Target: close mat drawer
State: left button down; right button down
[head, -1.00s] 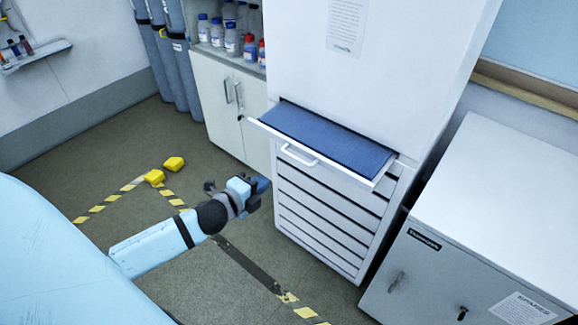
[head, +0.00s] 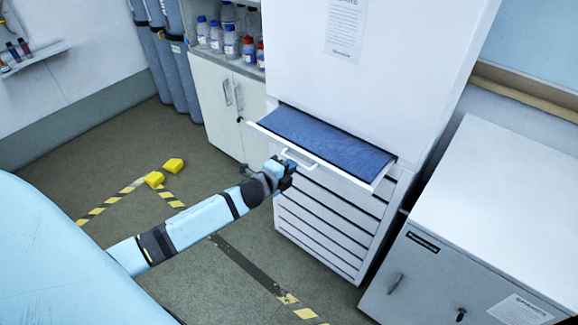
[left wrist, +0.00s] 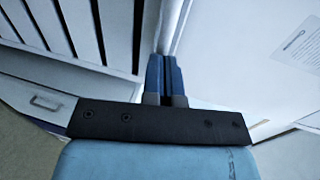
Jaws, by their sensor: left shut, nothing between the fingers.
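The mat drawer (head: 378,181) is pulled out of the tall white cabinet, with a blue mat (head: 330,138) lying in it. Its white bar handle (head: 298,160) is on the front face. My left gripper (head: 287,167) is shut and empty, right at the drawer front by the left end of the handle. I cannot tell whether it touches. In the left wrist view the shut blue fingers (left wrist: 164,75) point at a white edge, probably the drawer front. My right gripper is not in view.
Several shut drawers (head: 320,225) lie below the open one. A low grey cabinet (head: 450,270) stands at the right. A cupboard (head: 225,105) with bottles stands behind at left. Yellow blocks (head: 164,172) and striped tape lie on the floor, which is otherwise clear at left.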

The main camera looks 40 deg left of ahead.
aim_at(322, 138)
pick_arm(q)
jog(key=shift+w, duration=0.1)
jog(key=r+x, duration=0.1)
jog(key=x, duration=0.4)
jog(key=r+b+x, duration=0.1)
jog(key=x, duration=0.5)
jog(key=r+b+x, duration=0.1)
jog(key=x, duration=0.4)
jog(key=shift+w+d+r, duration=0.1)
jog(key=shift+w+d, duration=0.1)
jog(key=shift+w, duration=0.3)
jog(key=shift+a+r, duration=0.1)
jog(key=shift+r, duration=0.25)
